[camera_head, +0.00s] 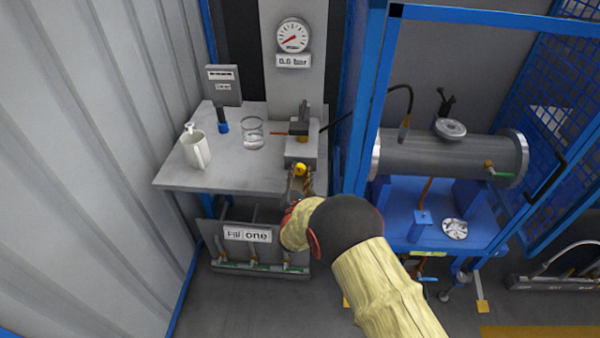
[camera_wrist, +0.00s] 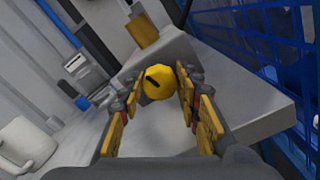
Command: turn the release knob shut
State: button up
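The release knob (camera_head: 300,170) is a small round yellow knob on the front of the grey pump block (camera_head: 299,150), at the right side of the grey bench. In the wrist view the yellow knob (camera_wrist: 159,82) has a dark mark on its face and sits between the fingertips of my gripper (camera_wrist: 156,88). The fingers are spread on either side of it, and a narrow gap shows at the sides; contact is hard to tell. In the head view my gripper (camera_head: 300,185) reaches up to the knob from below, partly hidden by my wrist.
On the bench (camera_head: 230,175) stand a white jug (camera_head: 196,149), a glass beaker (camera_head: 252,133) and a grey display on a post (camera_head: 222,86). A round gauge (camera_head: 292,36) above reads 0.0 bar. A blue frame with a steel cylinder (camera_head: 435,155) stands to the right.

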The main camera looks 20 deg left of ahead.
jog(key=shift+o, duration=0.5)
jog(key=shift+s, duration=0.1)
jog(key=v, duration=1.1)
jog(key=shift+s+d, duration=0.2)
jog(key=shift+s, duration=0.15)
